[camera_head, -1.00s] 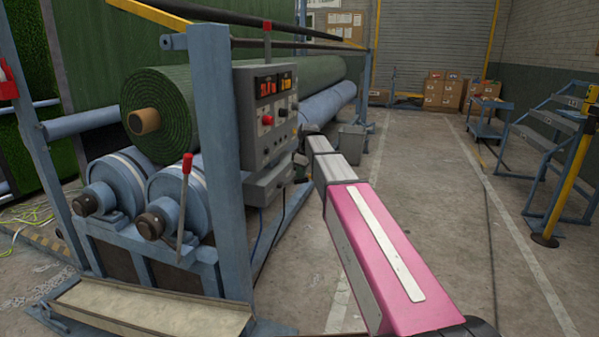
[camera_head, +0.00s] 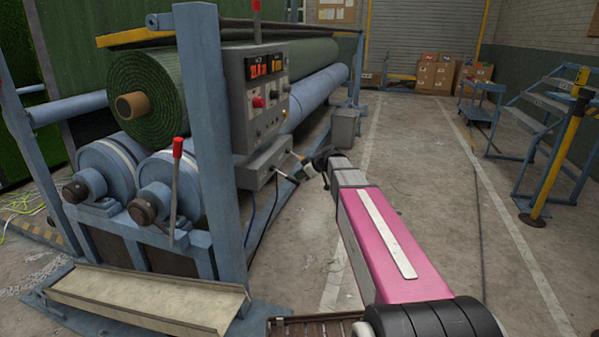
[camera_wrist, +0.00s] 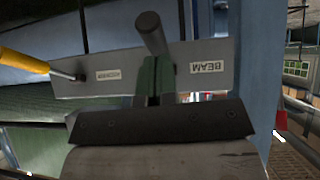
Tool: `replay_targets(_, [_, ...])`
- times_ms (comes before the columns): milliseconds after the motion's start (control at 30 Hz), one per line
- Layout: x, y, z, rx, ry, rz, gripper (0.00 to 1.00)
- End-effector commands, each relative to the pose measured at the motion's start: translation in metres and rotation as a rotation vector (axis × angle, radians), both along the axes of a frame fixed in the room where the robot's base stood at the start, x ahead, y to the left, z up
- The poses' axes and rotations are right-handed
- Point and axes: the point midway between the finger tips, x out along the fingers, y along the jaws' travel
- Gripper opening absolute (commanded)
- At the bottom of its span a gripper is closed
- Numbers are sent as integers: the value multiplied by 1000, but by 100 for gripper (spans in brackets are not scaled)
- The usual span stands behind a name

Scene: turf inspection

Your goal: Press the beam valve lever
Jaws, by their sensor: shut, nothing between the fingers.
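The grey valve panel (camera_wrist: 115,68) fills the upper middle of the wrist view, with a BEAM label (camera_wrist: 207,67) to the right and a second label, hard to read, to the left. A dark round-ended lever (camera_wrist: 150,32) stands out just left of the BEAM label. A yellow-handled lever (camera_wrist: 25,60) is by the second label. My gripper (camera_wrist: 153,62) is shut and empty, its greenish fingertips just below the dark lever; I cannot tell whether they touch. In the head view my gripper (camera_head: 299,174) is beside the grey box (camera_head: 262,165) under the control console.
The console (camera_head: 262,95) with lit displays is on the blue machine frame (camera_head: 212,150). A red-topped lever (camera_head: 175,185) stands by the rollers. A grey bin (camera_head: 345,128) is beyond my arm. Open floor lies to the right, with blue steps (camera_head: 535,125) farther off.

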Motion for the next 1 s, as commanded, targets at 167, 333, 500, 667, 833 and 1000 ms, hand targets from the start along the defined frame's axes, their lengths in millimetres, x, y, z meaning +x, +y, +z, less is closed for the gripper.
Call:
replay_targets(167, [0, 1, -7, -2, 1, 0, 0])
replay_targets(333, [1, 1, -10, -3, 1, 0, 0])
replay_targets(500, [0, 1, -11, -5, 2, 1, 0])
replay_targets(667, [0, 1, -12, -6, 2, 1, 0])
replay_targets(833, [0, 1, -11, -6, 3, 2, 0])
replay_targets(1000, [-5, 4, 1, -5, 1, 2, 0])
